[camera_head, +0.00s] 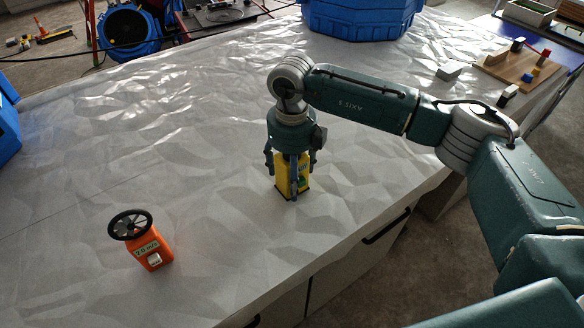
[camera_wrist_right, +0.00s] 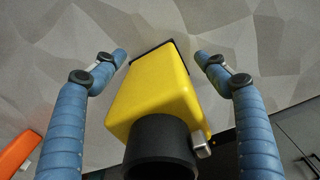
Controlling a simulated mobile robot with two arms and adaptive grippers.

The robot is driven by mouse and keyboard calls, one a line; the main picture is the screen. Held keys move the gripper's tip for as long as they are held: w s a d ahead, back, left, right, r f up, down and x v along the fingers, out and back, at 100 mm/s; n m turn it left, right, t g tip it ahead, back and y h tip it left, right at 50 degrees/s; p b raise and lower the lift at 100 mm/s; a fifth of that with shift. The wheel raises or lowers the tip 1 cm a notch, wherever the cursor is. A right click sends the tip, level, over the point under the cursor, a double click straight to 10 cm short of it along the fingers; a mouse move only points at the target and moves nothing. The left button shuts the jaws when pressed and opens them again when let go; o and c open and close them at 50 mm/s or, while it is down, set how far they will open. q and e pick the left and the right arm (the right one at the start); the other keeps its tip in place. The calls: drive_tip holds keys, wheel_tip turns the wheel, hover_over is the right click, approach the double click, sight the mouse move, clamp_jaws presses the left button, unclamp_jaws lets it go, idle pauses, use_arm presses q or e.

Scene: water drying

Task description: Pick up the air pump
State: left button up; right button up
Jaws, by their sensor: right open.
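The air pump, which looks to be the yellow block-shaped device (camera_head: 281,175), stands upright on the grey faceted tabletop (camera_head: 200,120) near its front edge. My right gripper (camera_head: 291,176) is above it, pointing down, with its fingers spread around the upper part of the device. In the right wrist view the yellow body (camera_wrist_right: 152,90) with its round black top end lies between the open fingers (camera_wrist_right: 161,56). Gaps show on both sides, so the fingers look apart from it. My left gripper is not in view.
An orange meter (camera_head: 150,250) with a black fan wheel stands to the left on the tabletop. A blue container (camera_head: 360,18) is at the back. A wooden board (camera_head: 515,68) with small blocks lies at the right back. The tabletop's middle is clear.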

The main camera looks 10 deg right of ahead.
drive_tip(key=c, duration=1.3)
